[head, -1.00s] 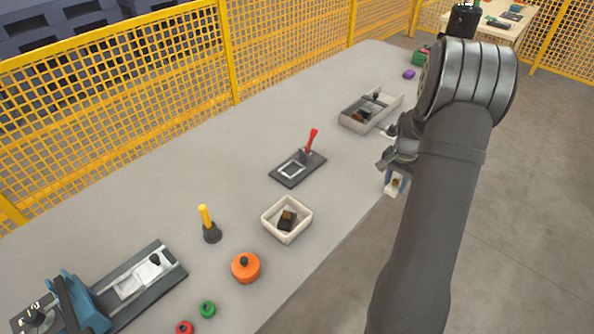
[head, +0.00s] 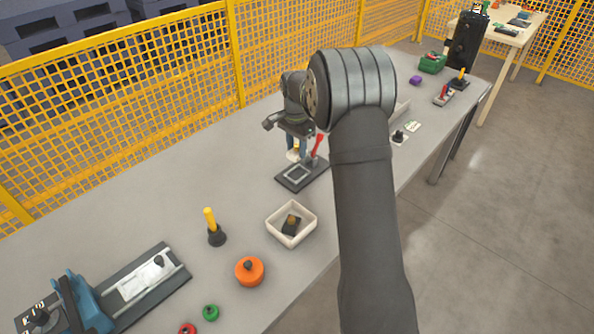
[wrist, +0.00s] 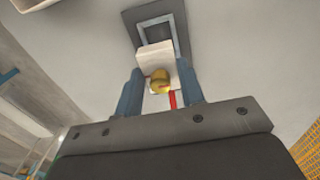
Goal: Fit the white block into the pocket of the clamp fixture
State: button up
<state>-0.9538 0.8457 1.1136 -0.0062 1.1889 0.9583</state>
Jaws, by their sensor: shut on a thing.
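The clamp fixture (head: 290,181) is a dark plate with a light square frame around its pocket and a red lever (head: 317,146) at its back right. My gripper (head: 296,151) is above the fixture's back edge, its blue fingers shut on the white block. In the wrist view the white block (wrist: 155,57) sits between the blue fingers, with a yellowish knob on it. Beyond it in that view lies the fixture's pocket frame (wrist: 163,28), partly hidden by the block. The block appears held above the fixture, apart from the pocket.
A white bin (head: 271,222) with a dark part inside stands in front of the fixture. An orange round lidded part (head: 249,271) and a yellow-handled tool (head: 211,226) are nearby. A blue clamp device (head: 85,305) is at the front left. The table left of the fixture is clear.

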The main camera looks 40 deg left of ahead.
notch_tip(320, 180, down, 8)
dwell(0.4)
jog(key=shift+f, duration=0.1)
jog(key=o, duration=1)
jog(key=shift+o, duration=0.2)
notch_tip(320, 180, up, 12)
jog(key=shift+r, duration=0.15)
notch_tip(320, 180, down, 12)
jog(key=shift+f, duration=0.15)
jog(key=shift+r, duration=1.95)
